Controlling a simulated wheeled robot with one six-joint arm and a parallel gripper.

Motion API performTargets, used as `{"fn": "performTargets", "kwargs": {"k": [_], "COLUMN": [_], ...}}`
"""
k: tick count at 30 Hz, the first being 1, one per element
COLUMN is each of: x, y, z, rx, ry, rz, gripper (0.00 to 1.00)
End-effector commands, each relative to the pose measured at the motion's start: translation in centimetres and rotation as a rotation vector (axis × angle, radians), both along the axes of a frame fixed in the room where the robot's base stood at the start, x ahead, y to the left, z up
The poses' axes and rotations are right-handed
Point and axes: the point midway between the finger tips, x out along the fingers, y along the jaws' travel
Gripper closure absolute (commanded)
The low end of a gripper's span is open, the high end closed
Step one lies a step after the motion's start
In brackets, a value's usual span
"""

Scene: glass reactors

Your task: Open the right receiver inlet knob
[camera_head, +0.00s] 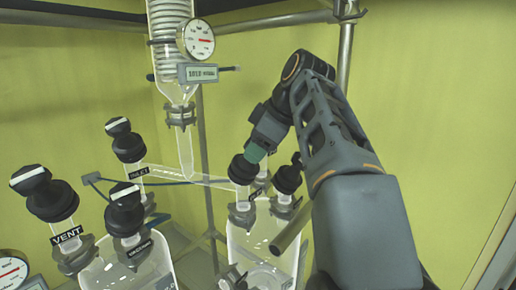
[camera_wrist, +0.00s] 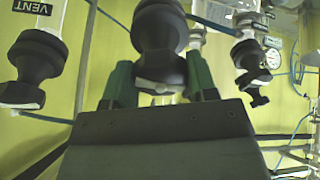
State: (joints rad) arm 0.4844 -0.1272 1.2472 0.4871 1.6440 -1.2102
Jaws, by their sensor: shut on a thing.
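The right receiver (camera_head: 262,240) is a clear glass vessel at the lower middle of the head view. Black knobs stand on its necks. My gripper (camera_head: 252,155) reaches down from the upper right and is shut on the left one of these knobs (camera_head: 242,170). In the wrist view, my gripper (camera_wrist: 162,82) has its green fingers on either side of the black knob (camera_wrist: 160,30), with the knob's pale-marked handle between them. The small label below this knob is partly hidden and I cannot read it. How far the knob is turned cannot be told.
Another black knob (camera_head: 288,178) stands close to the right of the gripped one. The left vessel (camera_head: 130,275) carries several black knobs, one above a VENT label (camera_head: 67,236). A glass coil column (camera_head: 170,45) with a gauge (camera_head: 197,39) hangs above. Metal poles stand behind.

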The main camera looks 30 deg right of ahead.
Motion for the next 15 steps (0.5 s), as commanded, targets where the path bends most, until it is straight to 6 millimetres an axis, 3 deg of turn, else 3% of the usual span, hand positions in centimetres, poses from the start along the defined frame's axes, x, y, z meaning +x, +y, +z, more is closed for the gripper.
{"fn": "performTargets", "kwargs": {"k": [15], "x": [0.11], "y": [-0.12], "z": [-0.03], "rx": [-0.224], "ry": [-0.100], "rz": [0.425], "gripper": [0.71]}}
